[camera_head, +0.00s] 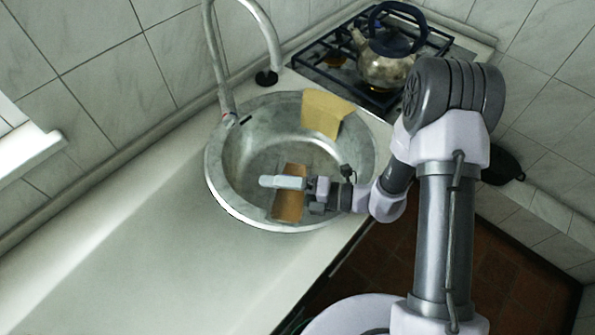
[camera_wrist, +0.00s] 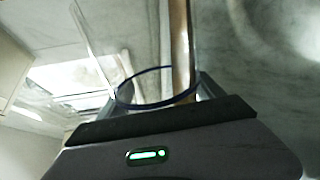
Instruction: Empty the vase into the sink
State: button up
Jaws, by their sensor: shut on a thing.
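The sink (camera_head: 225,195) is a round metal basin set in the counter. My gripper (camera_head: 308,186) is over the front part of the basin, reaching in from the right. It is shut on a pale, bluish-white thing, which looks like the vase (camera_head: 280,182), lying nearly level and pointing left. In the wrist view a clear shape with a thin blue rim (camera_wrist: 155,69), apparently the vase, shows between the fingers of my gripper (camera_wrist: 157,88). What is inside it cannot be made out.
A brown flat piece (camera_head: 288,208) is in the basin below my gripper. A yellow piece (camera_head: 325,112) lies at the far rim. A tap (camera_head: 218,60) stands behind the sink. A kettle (camera_head: 385,65) stands on the hob (camera_head: 330,60). The counter at left (camera_head: 130,230) is clear.

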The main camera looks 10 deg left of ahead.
jog(key=shift+w+m+g+p, duration=0.3)
jog(key=shift+w+m+p, duration=0.1)
jog(key=shift+m+p, duration=0.75)
dwell(0.8)
